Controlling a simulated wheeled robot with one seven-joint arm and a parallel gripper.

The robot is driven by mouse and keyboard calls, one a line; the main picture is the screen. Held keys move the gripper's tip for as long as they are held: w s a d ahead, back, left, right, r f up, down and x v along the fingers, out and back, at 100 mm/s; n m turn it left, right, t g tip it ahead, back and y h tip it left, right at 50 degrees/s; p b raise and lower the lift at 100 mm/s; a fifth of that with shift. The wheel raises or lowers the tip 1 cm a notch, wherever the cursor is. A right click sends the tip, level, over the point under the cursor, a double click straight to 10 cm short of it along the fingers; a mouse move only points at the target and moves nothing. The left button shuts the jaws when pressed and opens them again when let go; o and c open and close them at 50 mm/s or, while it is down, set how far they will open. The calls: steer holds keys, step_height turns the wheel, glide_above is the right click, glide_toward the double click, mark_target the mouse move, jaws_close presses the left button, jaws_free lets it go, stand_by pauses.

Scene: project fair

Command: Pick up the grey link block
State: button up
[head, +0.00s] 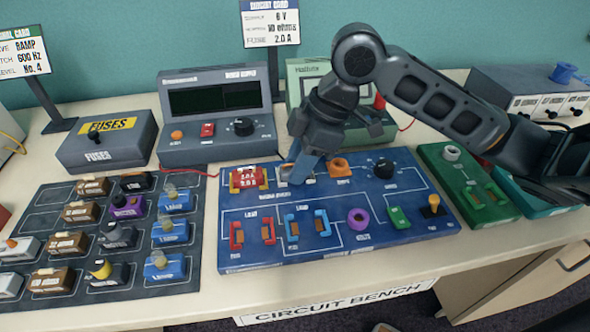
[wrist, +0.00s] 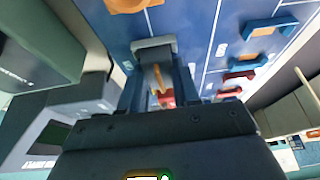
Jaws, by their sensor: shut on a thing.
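The grey link block (head: 308,171) sits on the top row of the blue circuit board (head: 340,245), between a red block (head: 248,179) and an orange block (head: 341,167). My gripper (head: 296,172) reaches down onto it from above, and its blue fingers hide part of it. In the wrist view the grey link block (wrist: 153,46) shows at the fingertips, with a finger on each side. My gripper (wrist: 157,75) is shut on it. I cannot tell whether the block is lifted off the board.
On the board are red and blue handles (head: 293,229), a purple ring (head: 358,218), a black knob (head: 383,167) and a yellow-topped switch (head: 433,205). A dark parts tray (head: 205,210) lies left. A power supply (head: 217,115) and fuse box (head: 106,143) stand behind.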

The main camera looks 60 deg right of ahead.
steer(key=shift+c, duration=0.5)
steer(key=shift+r, duration=0.55)
steer(key=v, duration=0.3)
steer(key=shift+w+a+r, duration=0.15)
steer(key=shift+w+r, duration=0.1)
steer(key=s+d+r+p, duration=0.1)
steer(key=s+d+r, duration=0.5)
steer(key=d+r, duration=0.3)
steer(key=shift+s+r, duration=0.3)
steer(key=shift+r, duration=0.05)
